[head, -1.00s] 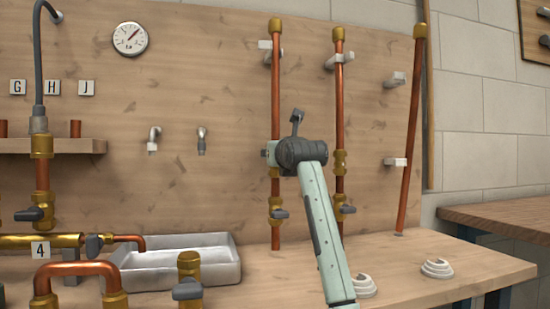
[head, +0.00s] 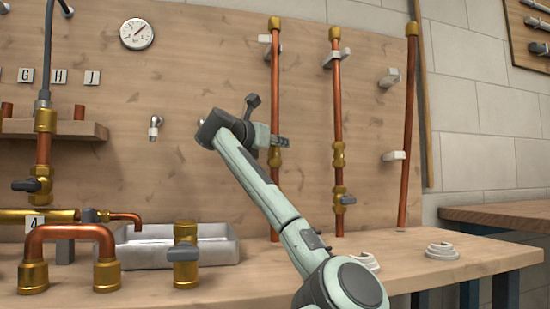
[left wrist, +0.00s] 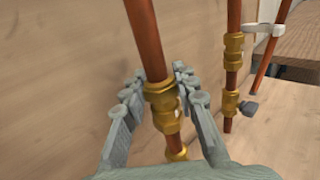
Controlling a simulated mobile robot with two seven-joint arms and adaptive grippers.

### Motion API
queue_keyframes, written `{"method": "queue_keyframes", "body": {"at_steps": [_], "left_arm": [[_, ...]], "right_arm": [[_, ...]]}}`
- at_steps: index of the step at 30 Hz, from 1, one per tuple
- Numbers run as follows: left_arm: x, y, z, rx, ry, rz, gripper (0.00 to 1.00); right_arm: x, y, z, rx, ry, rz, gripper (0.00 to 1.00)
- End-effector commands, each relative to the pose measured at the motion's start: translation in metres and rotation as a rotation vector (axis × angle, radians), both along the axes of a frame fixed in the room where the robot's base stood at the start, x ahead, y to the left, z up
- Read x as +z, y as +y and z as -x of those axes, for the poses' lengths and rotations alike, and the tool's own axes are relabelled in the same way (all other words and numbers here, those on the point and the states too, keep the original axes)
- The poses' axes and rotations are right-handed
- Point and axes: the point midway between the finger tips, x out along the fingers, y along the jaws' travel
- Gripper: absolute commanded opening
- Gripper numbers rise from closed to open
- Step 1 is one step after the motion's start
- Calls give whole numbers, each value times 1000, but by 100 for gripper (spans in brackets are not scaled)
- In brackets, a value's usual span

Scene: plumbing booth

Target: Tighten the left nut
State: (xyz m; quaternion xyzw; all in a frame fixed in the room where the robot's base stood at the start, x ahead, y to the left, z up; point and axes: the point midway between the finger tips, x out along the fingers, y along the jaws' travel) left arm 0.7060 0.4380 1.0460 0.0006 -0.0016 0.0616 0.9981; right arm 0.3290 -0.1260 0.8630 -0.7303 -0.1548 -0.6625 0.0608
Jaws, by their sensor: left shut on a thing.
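The left copper pipe (head: 275,85) stands against the wooden board, with a brass nut (head: 275,157) partway up. My left gripper (head: 280,141) is at this pipe, its wrist to the left of it. In the left wrist view its two fingers (left wrist: 158,72) lie on either side of the pipe, shut on the brass left nut (left wrist: 160,92). More brass fitting (left wrist: 177,152) shows below the nut. In the head view my forearm hides the pipe's lower valve. My right gripper is in no view.
A second copper pipe (head: 338,105) with brass fittings and a grey-handled valve stands close to the right. A third pipe (head: 410,120) leans beyond it.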

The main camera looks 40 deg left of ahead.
Motion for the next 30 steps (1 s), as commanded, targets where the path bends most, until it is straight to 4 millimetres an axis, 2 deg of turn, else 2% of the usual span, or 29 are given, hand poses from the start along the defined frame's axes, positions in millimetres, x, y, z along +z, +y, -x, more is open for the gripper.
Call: {"method": "queue_keyframes", "body": {"at_steps": [6,13,30], "left_arm": [[-1,0,0,-163,0,4,0],[-1,-1,-1,-271,4,2,0],[-2,-1,-1,-325,7,1,0]], "right_arm": [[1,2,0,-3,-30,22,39],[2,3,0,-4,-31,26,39],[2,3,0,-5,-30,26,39]]}}
